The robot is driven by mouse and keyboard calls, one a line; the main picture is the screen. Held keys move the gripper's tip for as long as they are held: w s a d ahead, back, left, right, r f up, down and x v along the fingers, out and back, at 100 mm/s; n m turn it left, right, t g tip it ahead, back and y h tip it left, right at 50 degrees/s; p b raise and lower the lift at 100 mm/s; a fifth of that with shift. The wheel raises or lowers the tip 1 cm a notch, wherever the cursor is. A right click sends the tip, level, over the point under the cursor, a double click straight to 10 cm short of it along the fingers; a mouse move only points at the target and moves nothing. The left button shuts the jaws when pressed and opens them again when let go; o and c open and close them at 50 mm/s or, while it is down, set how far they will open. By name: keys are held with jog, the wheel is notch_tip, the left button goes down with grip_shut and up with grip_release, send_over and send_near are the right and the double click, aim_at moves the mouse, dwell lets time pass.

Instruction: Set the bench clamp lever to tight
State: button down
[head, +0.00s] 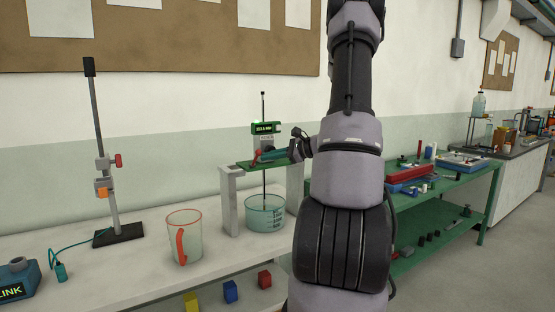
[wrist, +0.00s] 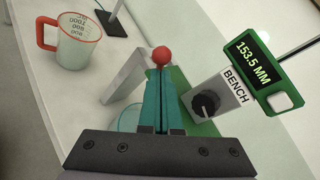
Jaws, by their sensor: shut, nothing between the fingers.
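The bench gauge is a small post with a green-framed display (wrist: 256,58) reading 153.5 MM, a BENCH label and a black knob (wrist: 205,103); its display also shows in the head view (head: 266,128). A lever with a red ball end (wrist: 162,55) stands just beyond my fingertips, and a red piece (head: 256,156) shows there in the head view. I cannot tell whether the fingers touch it. The lever's lower part is hidden behind my fingers. My gripper (wrist: 161,78) is shut and empty, its teal fingers pointing at the ball over the green plate (wrist: 196,122).
A red-rimmed jug (head: 184,238) and a stand with a red knob (head: 118,160) are to the left. Coloured cubes (head: 230,291) sit low in front. A green bench (head: 440,190) is at right.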

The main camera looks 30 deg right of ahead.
aim_at(265, 144)
jog(key=shift+w+a+r+g+h, duration=0.1)
jog(key=shift+w+r+g+h, duration=0.2)
jog(key=shift+w+r+g, duration=0.15)
dwell(0.6)
jog(key=shift+w+a+r+m+g+h, duration=0.15)
jog(key=shift+w+r+m+g, duration=0.3)
jog(key=shift+w+g, duration=0.35)
jog(key=shift+w+d+r+m+g+h, duration=0.15)
jog(key=shift+w+r+m+g, duration=0.25)
jog(key=shift+w+g, duration=0.4)
jog(key=shift+w+a+r+m+g+h, duration=0.2)
jog(key=shift+w+r+m+g, duration=0.25)
jog(key=shift+w, duration=0.5)
jog(key=shift+r, duration=0.1)
jog(key=shift+w+r, duration=0.1)
